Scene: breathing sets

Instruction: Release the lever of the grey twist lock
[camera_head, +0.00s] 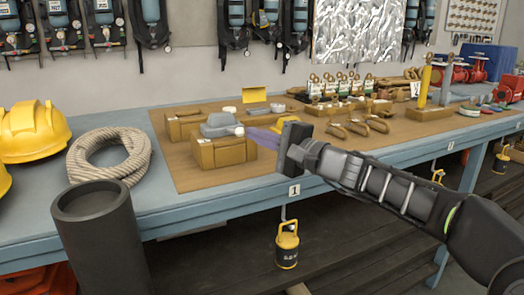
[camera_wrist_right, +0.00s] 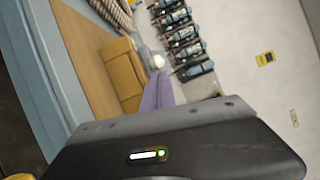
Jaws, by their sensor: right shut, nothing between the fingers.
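The grey twist lock (camera_head: 218,125) sits on a yellow-brown block (camera_head: 222,153) near the front edge of the table. A pale round knob (camera_head: 239,131) shows at its right side, likely the lever's end. My right gripper (camera_head: 252,136) is shut and empty, its purple fingers pointing left with their tips close to the knob. In the right wrist view the knob (camera_wrist_right: 157,62) is just beyond the shut fingertips (camera_wrist_right: 157,78), beside the block (camera_wrist_right: 123,70). I cannot tell whether they touch. The grey body is not clear in the wrist view. My left gripper is not in view.
Another brown block (camera_head: 185,127) stands behind the lock. A rope coil (camera_head: 109,155) and yellow helmets (camera_head: 32,132) are at left. Bare brown mat lies right of the block.

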